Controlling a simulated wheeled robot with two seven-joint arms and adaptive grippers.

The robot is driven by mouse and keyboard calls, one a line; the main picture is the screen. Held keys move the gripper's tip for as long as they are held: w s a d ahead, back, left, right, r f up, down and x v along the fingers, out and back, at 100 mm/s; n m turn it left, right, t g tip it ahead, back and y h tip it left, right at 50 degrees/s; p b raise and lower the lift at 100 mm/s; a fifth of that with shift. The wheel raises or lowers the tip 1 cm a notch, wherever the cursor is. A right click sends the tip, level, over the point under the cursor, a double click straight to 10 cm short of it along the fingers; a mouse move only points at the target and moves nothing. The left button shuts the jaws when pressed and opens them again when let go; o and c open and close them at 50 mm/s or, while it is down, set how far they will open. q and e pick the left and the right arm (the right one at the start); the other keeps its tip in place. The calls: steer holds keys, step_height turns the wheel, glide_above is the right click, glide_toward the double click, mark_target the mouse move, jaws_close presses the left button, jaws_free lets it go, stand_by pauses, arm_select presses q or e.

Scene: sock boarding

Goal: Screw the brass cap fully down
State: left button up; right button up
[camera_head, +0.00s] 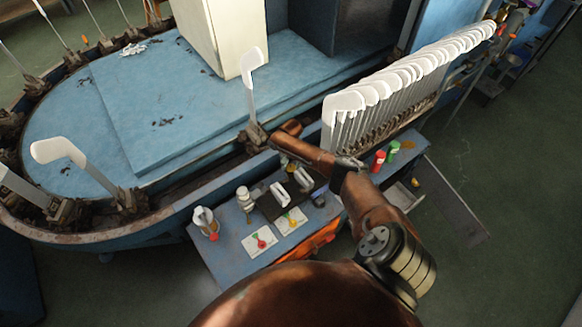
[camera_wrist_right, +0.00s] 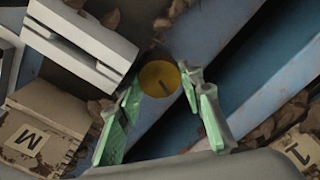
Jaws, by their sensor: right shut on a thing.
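The brass cap (camera_wrist_right: 158,78) shows in the right wrist view as a round yellow disc with a dark slot-like mark. My right gripper (camera_wrist_right: 166,86) has its two green fingers on either side of the cap and is shut on it. In the head view my right arm reaches over the bench, and its gripper end is small and partly covered by the arm. I cannot make out the cap there. What lies under the cap is hidden. My left gripper is in neither view.
A pale ridged block (camera_wrist_right: 80,40) is close to the left finger, with a card marked M (camera_wrist_right: 28,140) below it. In the head view, white cards (camera_head: 259,241) lie on the blue bench, red (camera_head: 379,161) and green (camera_head: 393,148) items stand right, and white sock forms (camera_head: 345,101) line a rack.

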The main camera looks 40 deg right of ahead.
mark_target(291, 168)
steer(key=o, duration=1.2)
steer(key=shift+c, duration=0.2)
step_height(291, 168, up, 12)
